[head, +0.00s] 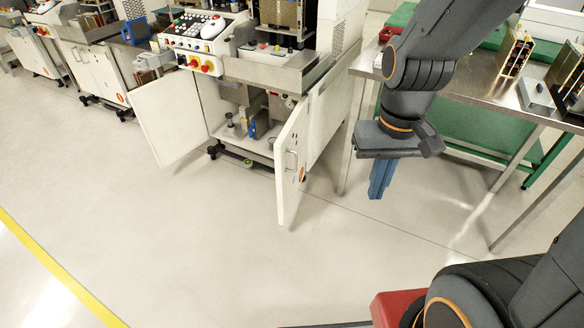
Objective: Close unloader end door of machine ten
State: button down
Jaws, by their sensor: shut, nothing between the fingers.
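A white machine (275,70) stands at the upper centre with its lower cabinet open. Its left door (170,115) is swung out to the left. I cannot read a machine number or tell which door is the unloader end one. My gripper (379,188) hangs to the right of the right door, apart from it. Its blue fingers point down and are shut and empty.
Inside the cabinet (268,149) are several small parts, one blue. A steel table (475,90) with parts on it stands right of my gripper, its legs reaching the floor. Other white machines (95,68) stand at the left. The floor (220,250) in front is clear.

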aim_at(290, 147)
jog(key=u, duration=0.75)
jog(key=i, duration=0.9)
jog(key=z, duration=0.05)
